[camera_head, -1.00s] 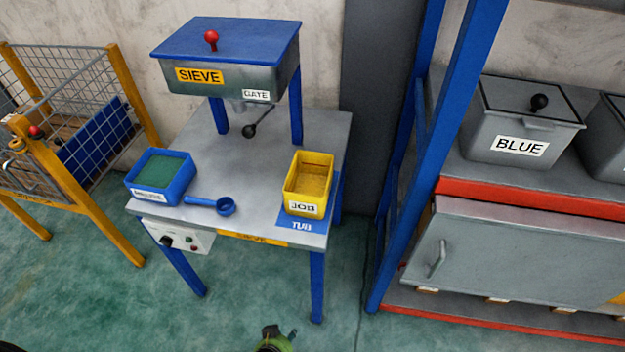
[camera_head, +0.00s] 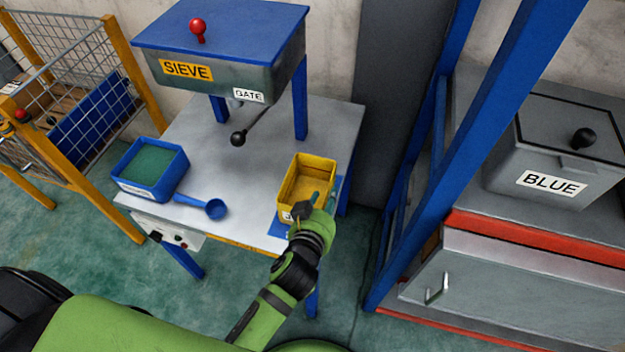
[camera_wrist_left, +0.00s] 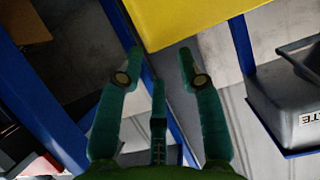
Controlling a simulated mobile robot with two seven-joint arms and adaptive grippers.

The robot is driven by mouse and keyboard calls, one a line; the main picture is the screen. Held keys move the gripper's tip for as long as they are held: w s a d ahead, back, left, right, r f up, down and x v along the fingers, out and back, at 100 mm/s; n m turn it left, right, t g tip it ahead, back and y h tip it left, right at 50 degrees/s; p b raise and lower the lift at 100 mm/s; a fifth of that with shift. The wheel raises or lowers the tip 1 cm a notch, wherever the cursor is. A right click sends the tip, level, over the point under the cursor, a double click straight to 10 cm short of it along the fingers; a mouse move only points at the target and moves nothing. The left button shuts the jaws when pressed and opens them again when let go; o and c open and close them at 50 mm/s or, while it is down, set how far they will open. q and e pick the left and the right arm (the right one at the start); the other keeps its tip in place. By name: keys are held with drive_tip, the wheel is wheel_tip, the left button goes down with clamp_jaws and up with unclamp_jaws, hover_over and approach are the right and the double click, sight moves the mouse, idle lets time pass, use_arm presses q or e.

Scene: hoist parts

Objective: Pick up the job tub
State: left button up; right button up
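The yellow job tub (camera_head: 299,178) stands upright on the front right of the grey sieve table, its front label mostly hidden by my gripper. My left gripper (camera_head: 318,203) is at the tub's near side in the head view. The tub's yellow wall (camera_wrist_left: 195,18) fills the top of that view, just beyond the fingertips. I cannot tell whether they touch. My right gripper is not in view.
On the table (camera_head: 230,160) are a blue tray (camera_head: 150,190) with green contents and a blue scoop (camera_head: 214,209). The sieve (camera_head: 255,80) with its gate lever (camera_head: 238,138) stands behind. A blue rack post (camera_head: 440,190) and a BLUE bin (camera_head: 500,178) are at the right.

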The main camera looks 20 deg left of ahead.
sight(330, 186)
use_arm(q)
drive_tip(key=x, duration=0.3)
drive_tip(key=shift+a+p, duration=0.1)
drive_tip(key=shift+p, duration=0.25)
drive_tip(key=shift+x, duration=1.2)
drive_tip(key=shift+w+f, duration=0.4)
drive_tip(key=shift+w, duration=0.2)
clamp_jaws()
drive_tip(key=shift+r, duration=0.15)
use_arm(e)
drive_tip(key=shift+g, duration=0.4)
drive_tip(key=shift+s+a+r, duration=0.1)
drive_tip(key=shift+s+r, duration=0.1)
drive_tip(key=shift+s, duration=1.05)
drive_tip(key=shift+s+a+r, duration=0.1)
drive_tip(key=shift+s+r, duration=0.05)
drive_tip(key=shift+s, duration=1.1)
